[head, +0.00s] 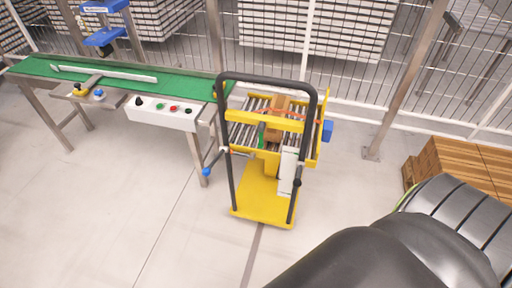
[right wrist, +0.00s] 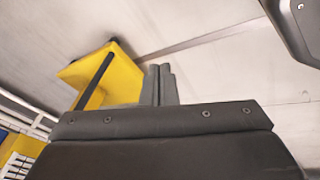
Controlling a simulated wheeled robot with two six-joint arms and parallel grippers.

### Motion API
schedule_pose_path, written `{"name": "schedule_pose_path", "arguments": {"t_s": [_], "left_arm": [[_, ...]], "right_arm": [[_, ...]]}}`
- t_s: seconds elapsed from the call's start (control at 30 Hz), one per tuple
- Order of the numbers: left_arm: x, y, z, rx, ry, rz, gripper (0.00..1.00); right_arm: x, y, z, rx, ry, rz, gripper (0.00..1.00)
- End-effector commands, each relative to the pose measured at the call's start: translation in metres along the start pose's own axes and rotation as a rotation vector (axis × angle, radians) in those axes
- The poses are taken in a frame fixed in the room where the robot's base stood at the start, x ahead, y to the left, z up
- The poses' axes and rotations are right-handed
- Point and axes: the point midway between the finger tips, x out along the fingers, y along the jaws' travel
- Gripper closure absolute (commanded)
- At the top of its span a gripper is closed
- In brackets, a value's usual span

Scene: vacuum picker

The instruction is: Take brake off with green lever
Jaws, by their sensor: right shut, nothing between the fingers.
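A yellow trolley (head: 262,197) with a black U-shaped handle (head: 227,130) and a small roller bed stands on the floor in the middle of the head view. A narrow green part, which may be the green lever (head: 262,136), shows upright between the rollers, partly behind the yellow crossbar. In the right wrist view, the trolley's yellow part (right wrist: 75,72) and a dark bar lie left of my right gripper (right wrist: 160,68). Its fingers are together and empty, apart from the trolley, over bare floor. My left gripper is in neither view.
A green conveyor (head: 120,77) with a white button box (head: 162,113) stands left of the trolley. A wire fence runs behind. A brown wooden stack (head: 455,162) sits at the right. The floor in front of the trolley is clear.

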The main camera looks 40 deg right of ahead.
Motion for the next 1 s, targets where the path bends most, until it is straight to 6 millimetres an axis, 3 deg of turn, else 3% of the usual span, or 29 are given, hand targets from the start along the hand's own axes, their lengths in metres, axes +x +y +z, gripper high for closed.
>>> {"name": "schedule_pose_path", "arguments": {"t_s": [0.03, 0.1, 0.23, 0.4, 0.5, 0.6, 0.7, 0.83, 1.0], "left_arm": [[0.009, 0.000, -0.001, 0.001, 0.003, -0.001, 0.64], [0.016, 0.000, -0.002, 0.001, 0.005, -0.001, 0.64], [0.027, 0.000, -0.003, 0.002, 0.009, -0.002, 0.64], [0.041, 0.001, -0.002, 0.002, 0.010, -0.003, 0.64], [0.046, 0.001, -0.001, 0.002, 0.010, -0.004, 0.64], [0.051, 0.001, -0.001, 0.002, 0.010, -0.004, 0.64], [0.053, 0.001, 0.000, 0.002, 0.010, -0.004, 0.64], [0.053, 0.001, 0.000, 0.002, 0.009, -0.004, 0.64], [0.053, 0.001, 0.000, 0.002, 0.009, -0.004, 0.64]], "right_arm": [[0.005, 0.012, -0.041, -0.081, 0.079, 0.048, 1.00], [0.000, 0.031, -0.095, -0.200, 0.175, 0.129, 1.00], [-0.027, 0.067, -0.189, -0.405, 0.333, 0.316, 1.00], [-0.092, 0.110, -0.292, -0.623, 0.489, 0.617, 1.00], [-0.136, 0.129, -0.333, -0.710, 0.542, 0.786, 1.00], [-0.172, 0.142, -0.359, -0.767, 0.572, 0.920, 1.00], [-0.197, 0.150, -0.373, -0.800, 0.584, 1.010, 1.00], [-0.212, 0.154, -0.381, -0.817, 0.588, 1.060, 1.00], [-0.213, 0.154, -0.382, -0.820, 0.588, 1.065, 1.00]]}}
